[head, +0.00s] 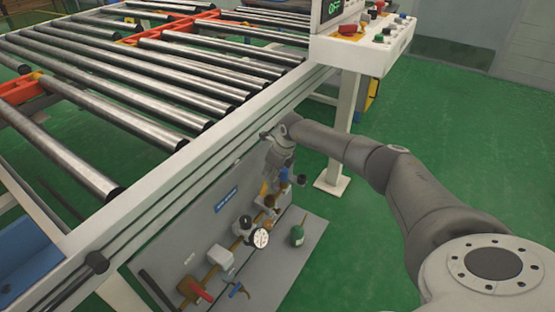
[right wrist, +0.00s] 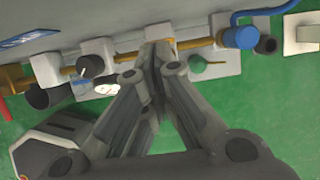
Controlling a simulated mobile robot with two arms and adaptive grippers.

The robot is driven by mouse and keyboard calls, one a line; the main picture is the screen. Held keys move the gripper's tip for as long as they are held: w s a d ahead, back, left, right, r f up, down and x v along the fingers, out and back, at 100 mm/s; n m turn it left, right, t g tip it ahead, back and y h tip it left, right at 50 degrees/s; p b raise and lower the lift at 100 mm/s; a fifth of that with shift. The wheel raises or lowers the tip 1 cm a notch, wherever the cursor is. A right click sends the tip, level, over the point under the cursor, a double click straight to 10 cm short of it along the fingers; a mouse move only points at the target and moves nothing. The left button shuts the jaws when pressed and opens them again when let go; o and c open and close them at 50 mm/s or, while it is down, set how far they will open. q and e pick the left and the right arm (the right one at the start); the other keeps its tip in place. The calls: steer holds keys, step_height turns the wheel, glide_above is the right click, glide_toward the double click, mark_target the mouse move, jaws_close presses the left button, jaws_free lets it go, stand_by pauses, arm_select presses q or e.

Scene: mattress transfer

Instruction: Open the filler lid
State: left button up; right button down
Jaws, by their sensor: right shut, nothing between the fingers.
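A grey panel (head: 300,262) carries a row of air fittings on a brass pipe. Among them are a black knob (head: 246,223), a round white gauge (head: 260,238), a green part (head: 297,236) and a blue part (head: 285,176). I cannot tell which part is the filler lid. My right gripper (head: 276,168) is shut and empty, reaching down over the fittings near the blue part. In the right wrist view its fingertips (right wrist: 157,62) overlap a white block on the pipe, between the gauge and the green part (right wrist: 197,65); contact cannot be told. My left gripper is not in view.
A roller conveyor (head: 190,145) with a white frame stands above the panel. A control box (head: 365,45) sits at the top right on a white post. A red valve handle (head: 195,290) and a blue lever (head: 237,290) are at the panel's near end. Green floor is free to the right.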

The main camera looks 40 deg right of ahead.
steer(key=v, duration=0.9)
steer(key=shift+s+r, duration=0.25)
steer(key=shift+r, duration=0.1)
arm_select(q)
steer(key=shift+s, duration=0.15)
arm_select(e)
steer(key=shift+d, duration=0.1)
